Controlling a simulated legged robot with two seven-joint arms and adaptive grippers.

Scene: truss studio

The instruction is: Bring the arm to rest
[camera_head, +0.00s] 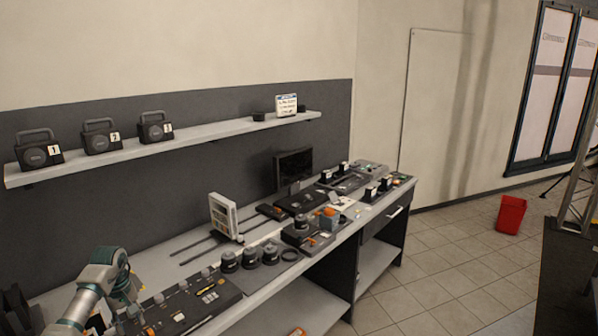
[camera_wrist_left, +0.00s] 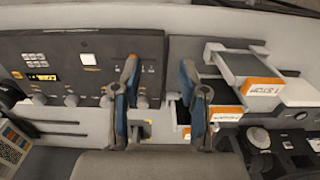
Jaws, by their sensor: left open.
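My left arm comes in at the lower left of the head view, and its gripper (camera_head: 112,318) hangs low over the left end of the bench, partly cut off and dark. In the left wrist view the left gripper (camera_wrist_left: 163,110) shows two separate fingers with blue sides, open with nothing held between them. Below it lie a dark control panel (camera_wrist_left: 50,62) with knobs and a device with orange-and-white labels (camera_wrist_left: 262,87). I cannot tell whether the fingers touch anything. My right gripper is not in view.
The long bench (camera_head: 150,262) carries a dark mixer panel (camera_head: 185,305), several round black items (camera_head: 250,258), a white rack (camera_head: 224,216) and a monitor (camera_head: 294,168). A wall shelf (camera_head: 200,137) holds numbered black boxes (camera_head: 101,138). A red bin (camera_head: 510,214) stands on open tiled floor.

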